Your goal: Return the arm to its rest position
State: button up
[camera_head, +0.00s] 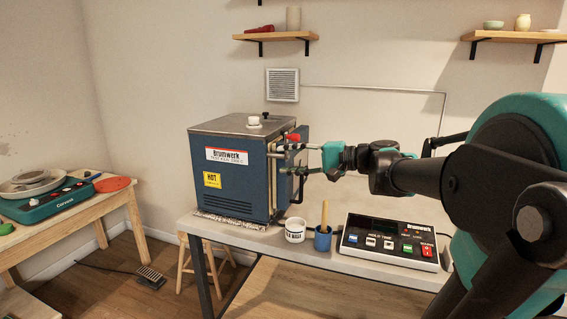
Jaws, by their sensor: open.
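My gripper (291,158) is at the right side of the blue kiln (233,199), in front of its door side. Its two fingers are apart, one above the other, and point left. A red knob (294,137) shows just above the upper finger. I cannot tell whether the fingers touch the kiln door or its handle. My arm reaches in from the right edge of the view. No object shows between the fingers.
On the grey table (322,257) stand a white cup (295,230), a blue cup (323,240) with a wooden handle, and a control box (391,243). A pottery wheel (48,203) is at left. Shelves (275,37) hang above.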

jog(key=s+d+f+n+h, duration=0.1)
jog(key=s+d+f+h, duration=0.15)
jog(key=f, duration=0.55)
jog(key=s+d+f+g+h, duration=0.1)
jog(key=s+f+h, duration=0.2)
jog(key=f, duration=0.5)
jog(key=s+d+f+n+h, duration=0.1)
jog(key=s+d+f+h, duration=0.15)
jog(key=f, duration=0.55)
jog(key=s+d+f+n+h, duration=0.2)
jog(key=s+d+f+h, duration=0.5)
jog(key=d+f, duration=0.4)
jog(key=shift+d+f, duration=0.3)
jog(key=shift+f, duration=0.25)
